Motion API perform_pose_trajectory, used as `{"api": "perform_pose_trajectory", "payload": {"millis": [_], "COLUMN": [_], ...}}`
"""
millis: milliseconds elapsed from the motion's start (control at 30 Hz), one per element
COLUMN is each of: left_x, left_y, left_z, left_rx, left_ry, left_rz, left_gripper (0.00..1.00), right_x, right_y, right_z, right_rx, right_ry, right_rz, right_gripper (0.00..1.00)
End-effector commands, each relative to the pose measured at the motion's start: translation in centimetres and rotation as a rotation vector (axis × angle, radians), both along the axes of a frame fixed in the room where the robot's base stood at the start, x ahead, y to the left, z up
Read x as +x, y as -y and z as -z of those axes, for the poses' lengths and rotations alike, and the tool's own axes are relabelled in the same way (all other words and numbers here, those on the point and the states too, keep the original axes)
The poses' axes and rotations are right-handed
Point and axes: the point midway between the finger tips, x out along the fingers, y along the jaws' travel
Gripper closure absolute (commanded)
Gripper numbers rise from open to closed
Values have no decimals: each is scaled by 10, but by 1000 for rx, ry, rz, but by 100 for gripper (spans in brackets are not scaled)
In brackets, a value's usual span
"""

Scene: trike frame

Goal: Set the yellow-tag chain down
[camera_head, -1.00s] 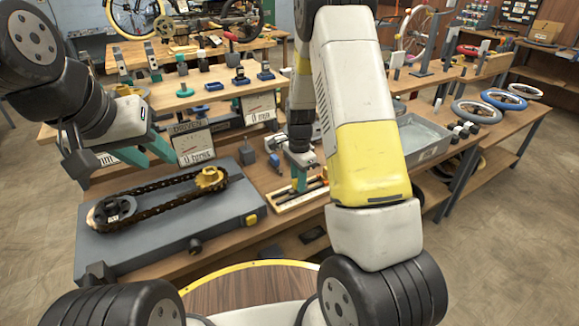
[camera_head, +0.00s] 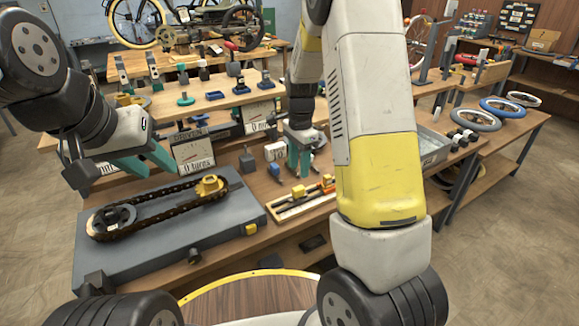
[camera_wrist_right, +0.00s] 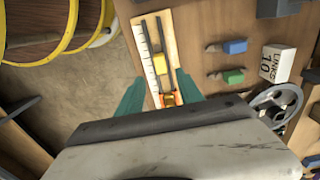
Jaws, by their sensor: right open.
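The yellow-tag chain (camera_wrist_right: 159,64) appears as a dark strip with a yellow block on a pale wooden board (camera_wrist_right: 168,25) with a ruled strip. In the head view the board (camera_head: 290,209) lies on the bench, with the yellow tag (camera_head: 298,191) small on it. My right gripper (camera_head: 300,165) is just above and behind the board. In the right wrist view its teal fingers (camera_wrist_right: 158,95) are apart, nothing between them in their grip; the board is seen between and beyond them. My left gripper (camera_head: 146,163) hangs open and empty above the grey case, at left.
The grey case (camera_head: 215,222) carries another chain (camera_head: 160,200) looped around two sprockets. An orange piece (camera_wrist_right: 168,98) sits at the board's near end. Blue (camera_wrist_right: 235,46) and green (camera_wrist_right: 233,76) pieces and a white box (camera_wrist_right: 277,62) stand right of it. A grey tray (camera_head: 435,140) is farther right.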

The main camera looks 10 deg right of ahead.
Motion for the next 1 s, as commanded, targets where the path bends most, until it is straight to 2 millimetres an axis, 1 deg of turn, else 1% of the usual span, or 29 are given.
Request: {"api": "perform_pose_trajectory", "payload": {"millis": [33, 167, 267, 367, 467, 500, 567, 600, 667, 700, 833, 900, 1000], "left_x": [0, 0, 0, 0, 0, 0, 0, 0, 0, 0, 0, 0, 0], "left_y": [0, 0, 0, 0, 0, 0, 0, 0, 0, 0, 0, 0, 0], "left_z": [0, 0, 0, 0, 0, 0, 0, 0, 0, 0, 0, 0, 0], "left_rx": [0, 0, 0, 0, 0, 0, 0, 0, 0, 0, 0, 0, 0], "left_ry": [0, 0, 0, 0, 0, 0, 0, 0, 0, 0, 0, 0, 0], "left_rz": [0, 0, 0, 0, 0, 0, 0, 0, 0, 0, 0, 0, 0], "left_gripper": [64, 64, 64, 64, 64, 64, 64, 64, 64, 64, 64, 64, 64], "right_x": [1, 0, -4, -17, -41, -53, -72, -85, -106, -120, -166, -189, -215], "right_y": [0, -1, -1, -2, -5, -6, -8, -10, -11, -12, -16, -18, -20], "right_z": [-8, -19, -32, -57, -92, -107, -128, -140, -157, -167, -191, -199, -204], "right_rx": [0, 1, 13, 45, 83, 94, 104, 105, 99, 89, 30, -15, -82], "right_ry": [4, 2, 15, 54, 123, 156, 208, 243, 296, 333, 444, 493, 545], "right_rz": [-1, -3, -27, -104, -241, -305, -406, -473, -574, -642, -860, -965, -1091], "right_gripper": [57, 57, 57, 57, 57, 57, 57, 57, 57, 57, 57, 57, 57]}}
